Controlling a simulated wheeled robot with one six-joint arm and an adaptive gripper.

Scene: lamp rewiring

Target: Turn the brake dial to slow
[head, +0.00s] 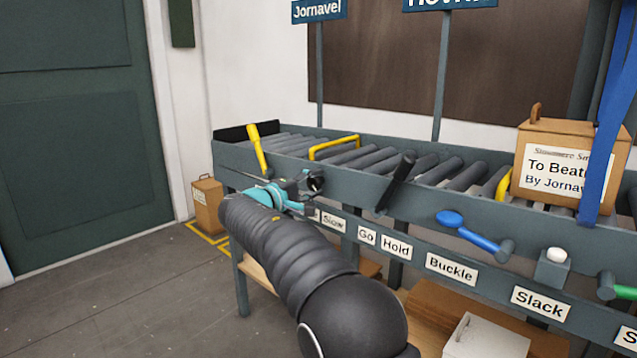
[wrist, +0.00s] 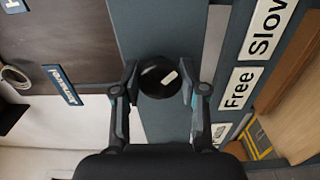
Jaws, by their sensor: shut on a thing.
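The brake dial is a round black knob (wrist: 158,90) with a short white mark, seen face-on in the wrist view. The mark sits right of the knob's centre and slants toward the upper right. In the head view the dark dial (head: 316,181) shows at the conveyor's front rail, partly hidden by my gripper. My gripper (wrist: 160,82) has one finger on each side of the knob and is shut on it; it also shows in the head view (head: 306,188). The "Free" label (wrist: 240,88) and "Slow" label (wrist: 268,28) lie right of the dial in the wrist view.
Right along the rail are a black lever (head: 396,182), a blue lever (head: 470,231) and a white button (head: 556,254). A yellow lever (head: 257,148) stands at the left. A labelled box (head: 553,190) sits on the rollers beside a blue strap (head: 607,120).

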